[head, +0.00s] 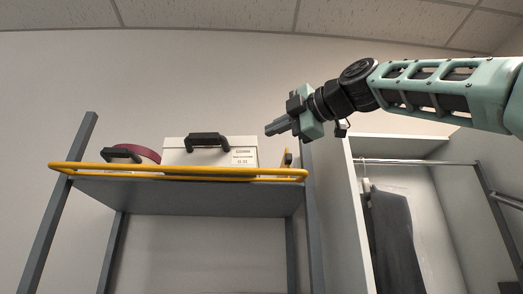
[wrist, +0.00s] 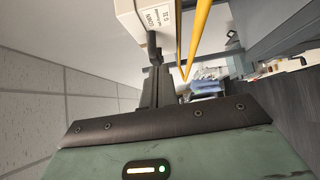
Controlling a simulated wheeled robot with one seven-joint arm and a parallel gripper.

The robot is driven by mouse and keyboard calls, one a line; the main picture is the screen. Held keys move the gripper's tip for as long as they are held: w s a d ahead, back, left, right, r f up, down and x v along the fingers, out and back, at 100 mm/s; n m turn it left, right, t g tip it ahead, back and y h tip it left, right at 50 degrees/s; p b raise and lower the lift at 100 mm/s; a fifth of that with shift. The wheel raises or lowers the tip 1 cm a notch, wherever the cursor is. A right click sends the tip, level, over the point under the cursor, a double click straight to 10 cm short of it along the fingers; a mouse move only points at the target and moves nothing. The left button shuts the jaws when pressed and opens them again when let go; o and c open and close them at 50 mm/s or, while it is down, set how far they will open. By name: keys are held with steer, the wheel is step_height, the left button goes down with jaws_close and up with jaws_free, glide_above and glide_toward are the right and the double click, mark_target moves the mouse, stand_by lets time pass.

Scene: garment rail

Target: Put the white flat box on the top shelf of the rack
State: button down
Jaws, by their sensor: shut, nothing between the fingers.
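A white flat box (head: 210,153) with a black handle and a printed label stands on the top shelf (head: 190,193) of the rack, behind the yellow front rail. The box also shows at the top of the wrist view (wrist: 132,22). My gripper (head: 268,130) is shut and empty, up and to the right of the box in the head view, apart from it. Its closed fingers also show in the wrist view (wrist: 155,62). The lower part of the box is hidden by the rail.
A maroon round case (head: 140,152) with a black handle sits left of the box on the shelf. The yellow rail (head: 110,169) runs along the shelf front. An open wardrobe with a hanging dark garment (head: 392,240) stands at right. The ceiling is above my arm.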

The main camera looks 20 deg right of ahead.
steer(key=p, duration=0.5)
glide_toward(234, 156)
steer(key=a, duration=0.4)
steer(key=w+p, duration=0.1)
steer(key=w, duration=0.1)
steer(key=w+p, duration=0.1)
steer(key=w, duration=0.1)
steer(key=shift+d+r, duration=0.25)
steer(key=shift+d, duration=0.15)
steer(key=shift+w+d+f, duration=0.15)
steer(key=shift+w, duration=0.4)
steer(key=shift+d, duration=0.1)
